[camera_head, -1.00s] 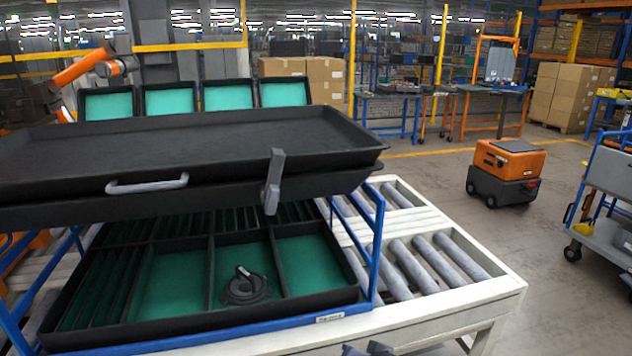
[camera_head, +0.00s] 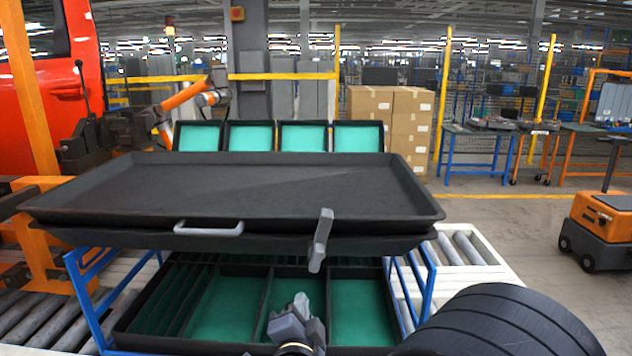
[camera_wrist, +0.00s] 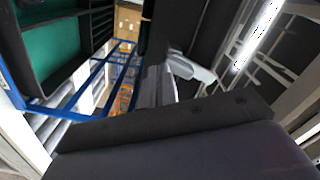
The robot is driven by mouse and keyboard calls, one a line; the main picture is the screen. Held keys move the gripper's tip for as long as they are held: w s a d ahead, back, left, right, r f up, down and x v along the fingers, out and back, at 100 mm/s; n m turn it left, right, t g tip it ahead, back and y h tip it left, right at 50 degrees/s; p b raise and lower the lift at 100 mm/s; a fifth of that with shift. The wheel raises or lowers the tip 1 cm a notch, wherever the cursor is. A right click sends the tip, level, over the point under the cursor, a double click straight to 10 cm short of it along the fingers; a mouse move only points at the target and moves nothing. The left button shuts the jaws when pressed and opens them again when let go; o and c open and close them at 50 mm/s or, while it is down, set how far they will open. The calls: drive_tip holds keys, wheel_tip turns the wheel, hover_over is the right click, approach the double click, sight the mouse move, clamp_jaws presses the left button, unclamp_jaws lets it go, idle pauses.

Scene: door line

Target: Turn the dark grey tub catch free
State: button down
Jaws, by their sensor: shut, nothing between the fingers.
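The dark grey tub (camera_head: 240,190) is a wide shallow tray lying on another dark tub, on a blue rack. Its catch (camera_head: 320,240) is a grey lever on the front rim, right of the middle, standing nearly upright with its top leaning slightly right. A pale grey bar handle (camera_head: 208,228) is to its left. My gripper (camera_head: 300,310) is shut and empty, below and slightly left of the catch, apart from it in the head view. In the wrist view, grey gripper parts (camera_wrist: 157,86) lie near a pale piece; I cannot tell whether that is the catch.
A lower black tub with green-lined compartments (camera_head: 220,310) sits beneath, behind my gripper. Blue rack posts (camera_head: 427,285) stand at both sides. A roller conveyor (camera_head: 465,250) lies right. An orange cart (camera_head: 600,225) stands on the open floor farther right.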

drive_tip(key=w, duration=0.7)
drive_tip(key=shift+b, duration=0.35)
drive_tip(key=shift+d+r, duration=0.25)
drive_tip(key=shift+r, duration=0.1)
idle(0.5)
drive_tip(key=shift+a+r, duration=0.15)
drive_tip(key=shift+a, duration=0.1)
drive_tip(key=shift+a+r+b, duration=0.2)
drive_tip(key=shift+a+r, duration=0.1)
drive_tip(key=shift+r, duration=0.2)
drive_tip(key=shift+a+r+b, duration=0.2)
drive_tip(key=shift+a+r, duration=0.05)
drive_tip(key=shift+r, duration=0.25)
drive_tip(key=shift+r, duration=0.3)
drive_tip(key=shift+a, duration=0.2)
